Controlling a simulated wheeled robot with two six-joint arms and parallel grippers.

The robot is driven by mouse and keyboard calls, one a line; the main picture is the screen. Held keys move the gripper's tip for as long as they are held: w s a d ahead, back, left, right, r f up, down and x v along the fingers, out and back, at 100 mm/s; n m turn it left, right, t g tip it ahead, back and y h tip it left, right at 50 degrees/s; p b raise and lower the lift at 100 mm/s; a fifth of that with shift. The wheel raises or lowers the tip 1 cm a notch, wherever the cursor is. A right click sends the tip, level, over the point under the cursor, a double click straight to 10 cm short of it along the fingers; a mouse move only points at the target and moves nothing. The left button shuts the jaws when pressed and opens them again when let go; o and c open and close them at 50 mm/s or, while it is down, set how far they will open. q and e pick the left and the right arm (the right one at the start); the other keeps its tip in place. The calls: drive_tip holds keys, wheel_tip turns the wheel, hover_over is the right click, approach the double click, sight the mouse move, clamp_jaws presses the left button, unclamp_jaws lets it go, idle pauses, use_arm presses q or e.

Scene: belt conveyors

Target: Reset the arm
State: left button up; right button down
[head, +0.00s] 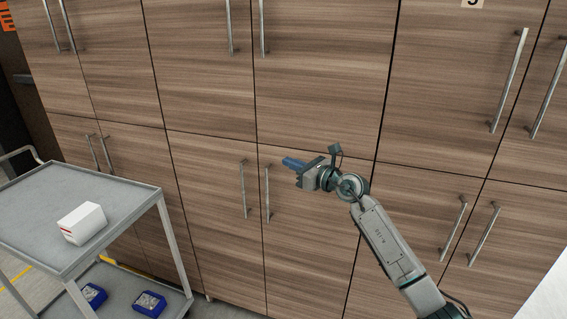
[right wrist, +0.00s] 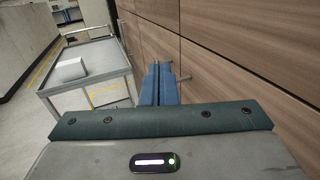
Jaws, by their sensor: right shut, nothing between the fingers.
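My right gripper (head: 291,163) is raised in front of the wooden cabinets (head: 205,95), with its arm coming in from the lower right. Its blue fingers point left in the head view and are shut with nothing between them. In the right wrist view the closed fingers (right wrist: 158,86) point away from the camera, beside the cabinet fronts. My left gripper is not in view.
A grey cart (head: 110,193) stands at the left, with a white box (head: 83,223) on top and blue items (head: 149,302) on its lower shelf. Metal door handles (head: 267,193) stick out from the cabinets near my right gripper.

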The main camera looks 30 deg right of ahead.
drive_tip(key=s+d+f+m+h, duration=0.2)
drive_tip(key=f+m, duration=0.6)
drive_tip(key=f, duration=0.6)
drive_tip(key=s+d+f+m+h, duration=0.15)
drive_tip(key=f+m, duration=0.55)
drive_tip(key=f, duration=0.7)
drive_tip(key=s+f+m+g+h, duration=0.2)
drive_tip(key=s+f+m, duration=0.35)
drive_tip(key=f, duration=0.55)
drive_tip(key=s+f+m+g+h, duration=0.2)
drive_tip(key=s+f+m, duration=0.4)
drive_tip(key=f, duration=0.5)
drive_tip(key=s+a+f+m+g+h, duration=0.1)
drive_tip(key=s+f+m+g, duration=0.25)
drive_tip(key=s+f, duration=0.75)
drive_tip(key=s+a+f+m+g, duration=0.2)
drive_tip(key=s+f+m, duration=0.2)
drive_tip(key=s+f, duration=0.7)
drive_tip(key=s+a+f+m+g, duration=0.1)
drive_tip(key=s+a+m+g, duration=0.1)
drive_tip(key=s, duration=0.7)
drive_tip(key=s+a+f+m+g, duration=0.2)
drive_tip(key=s, duration=0.7)
drive_tip(key=s+a+f+m+g, duration=0.2)
drive_tip(key=s, duration=0.7)
drive_tip(key=shift+s+a+y, duration=0.2)
drive_tip(key=shift+a+y, duration=0.15)
drive_tip(key=shift+f, duration=0.1)
